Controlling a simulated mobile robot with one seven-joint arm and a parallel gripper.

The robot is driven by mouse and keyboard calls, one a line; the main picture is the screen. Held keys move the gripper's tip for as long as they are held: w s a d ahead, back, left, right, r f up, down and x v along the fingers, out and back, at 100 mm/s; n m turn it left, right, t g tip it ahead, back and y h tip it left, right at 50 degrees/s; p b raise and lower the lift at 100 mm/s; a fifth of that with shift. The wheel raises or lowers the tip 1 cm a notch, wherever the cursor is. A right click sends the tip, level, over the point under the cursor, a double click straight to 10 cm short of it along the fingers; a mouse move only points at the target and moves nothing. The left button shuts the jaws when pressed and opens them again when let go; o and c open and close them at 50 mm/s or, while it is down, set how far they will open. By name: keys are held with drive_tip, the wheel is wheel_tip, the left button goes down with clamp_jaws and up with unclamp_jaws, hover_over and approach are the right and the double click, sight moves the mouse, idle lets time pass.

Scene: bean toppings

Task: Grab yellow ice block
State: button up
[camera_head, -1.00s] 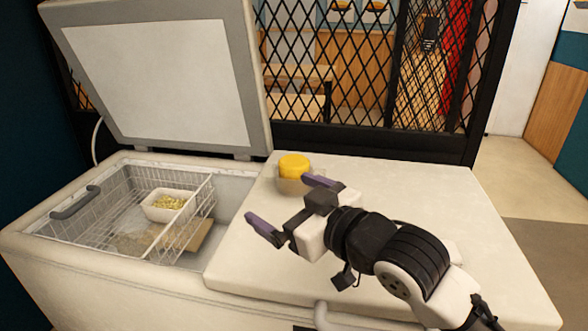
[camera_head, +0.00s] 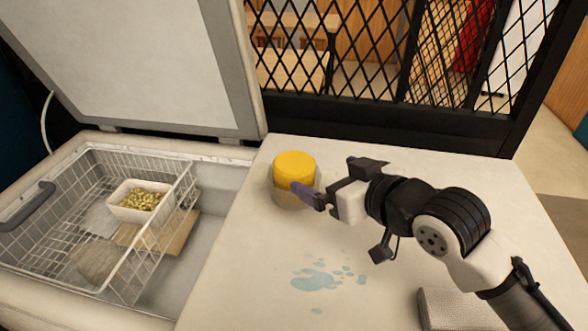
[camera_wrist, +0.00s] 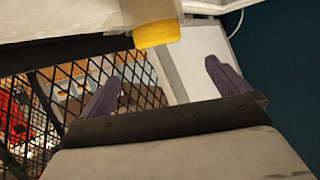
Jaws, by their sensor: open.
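The yellow ice block (camera_head: 294,168) is a rounded yellow piece sitting in the top of a clear container (camera_head: 290,199) on the closed white half of the freezer top. In the wrist view the yellow block (camera_wrist: 156,34) shows at the top, beyond the fingertips and roughly between them sideways. My gripper (camera_head: 318,183) is just right of the container, its purple finger pointing left. It is open and empty; both purple fingers stand apart in the wrist view (camera_wrist: 162,72). In the head view the finger overlaps the container's right edge; I cannot tell whether they touch.
The open freezer at left holds a wire basket (camera_head: 69,190) with a white bowl (camera_head: 122,213) of beans. The raised lid (camera_head: 246,75) stands behind. A black lattice (camera_head: 330,110) borders the back. Blue puddles (camera_head: 315,281) and a grey cloth-like item (camera_head: 450,309) lie in front.

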sight(296, 164)
drive_tip(key=x, duration=0.7)
drive_tip(key=shift+w+a+f, duration=0.1)
drive_tip(key=shift+a, duration=0.05)
drive_tip(key=shift+d+f+p+x, duration=0.1)
drive_tip(key=shift+p+x, duration=0.2)
drive_tip(key=shift+x, duration=1.05)
drive_tip(key=shift+d+f+p+x, duration=0.15)
drive_tip(key=shift+p+x, duration=0.1)
drive_tip(key=shift+x, duration=1.05)
drive_tip(key=c, duration=1.3)
